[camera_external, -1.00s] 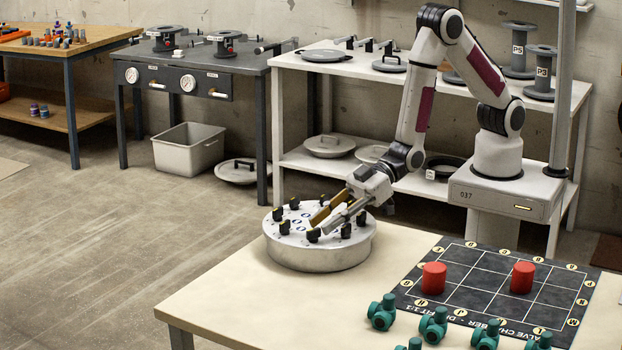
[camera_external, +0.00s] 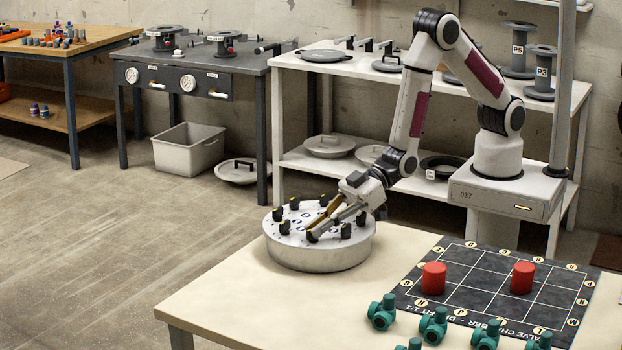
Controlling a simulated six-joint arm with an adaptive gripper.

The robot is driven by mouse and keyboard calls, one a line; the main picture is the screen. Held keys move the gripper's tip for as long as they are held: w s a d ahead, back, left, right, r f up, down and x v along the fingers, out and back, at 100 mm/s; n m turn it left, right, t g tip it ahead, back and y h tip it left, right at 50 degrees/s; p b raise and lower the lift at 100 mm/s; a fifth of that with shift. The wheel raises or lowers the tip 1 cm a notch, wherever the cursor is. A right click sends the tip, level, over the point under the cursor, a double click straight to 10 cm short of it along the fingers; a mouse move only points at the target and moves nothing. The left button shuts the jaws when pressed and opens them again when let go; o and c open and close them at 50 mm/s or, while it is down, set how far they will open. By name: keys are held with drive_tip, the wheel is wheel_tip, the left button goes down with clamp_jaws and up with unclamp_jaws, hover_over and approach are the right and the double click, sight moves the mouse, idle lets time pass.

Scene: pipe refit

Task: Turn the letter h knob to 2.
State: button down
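A round grey metal drum (camera_external: 318,258) stands on the pale table, with a ring of black knobs on its white top. Several knobs carry yellow marks. The letters and numbers are too small to read, so I cannot tell which knob is h. My gripper (camera_external: 311,232) reaches down from the right, tilted, with one gold and one grey finger. Its fingertips are at a black knob (camera_external: 313,237) near the front of the drum's top and partly hide it. I cannot tell whether the fingers touch or clasp that knob.
More knobs stand close by, such as one at the front right (camera_external: 346,230) and one at the left (camera_external: 284,228). A dark gridded mat (camera_external: 480,318) with two red cylinders (camera_external: 433,278) and green valve pieces (camera_external: 382,313) lies at the right. The table's front left is clear.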

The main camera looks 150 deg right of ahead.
drive_tip(key=shift+w+a+m+g+h, duration=0.1)
drive_tip(key=shift+a+m+g+h, duration=0.1)
drive_tip(key=shift+m+g+h, duration=0.7)
drive_tip(key=shift+w+a+m+g+h, duration=0.1)
drive_tip(key=shift+m+g+h, duration=0.5)
drive_tip(key=shift+m+h, duration=0.7)
drive_tip(key=shift+w+a+m+g+h, duration=0.15)
drive_tip(key=shift+m+g+h, duration=0.6)
drive_tip(key=shift+m+g, duration=0.4)
drive_tip(key=shift+w+m+g+h, duration=0.1)
drive_tip(key=shift+m+g+h, duration=0.65)
drive_tip(key=shift+m+g, duration=0.35)
drive_tip(key=shift+w+m+g+h, duration=0.2)
drive_tip(key=shift+m+g+h, duration=0.4)
drive_tip(key=shift+m+g, duration=1.75)
drive_tip(key=shift+g, duration=0.2)
drive_tip(key=shift+w+r+m+g+y, duration=0.15)
drive_tip(key=shift+m+g+y, duration=0.1)
drive_tip(key=shift+m+g, duration=1)
drive_tip(key=shift+w+f+m+g+y, duration=0.1)
drive_tip(key=shift+m+g+y, duration=0.15)
drive_tip(key=shift+m+g, duration=1)
drive_tip(key=c, duration=2.2)
unclamp_jaws()
drive_tip(key=shift+o, duration=0.2)
drive_tip(key=shift+w+a+r+n, duration=0.1)
drive_tip(key=shift+w+a+n, duration=0.05)
drive_tip(key=shift+w+n, duration=0.15)
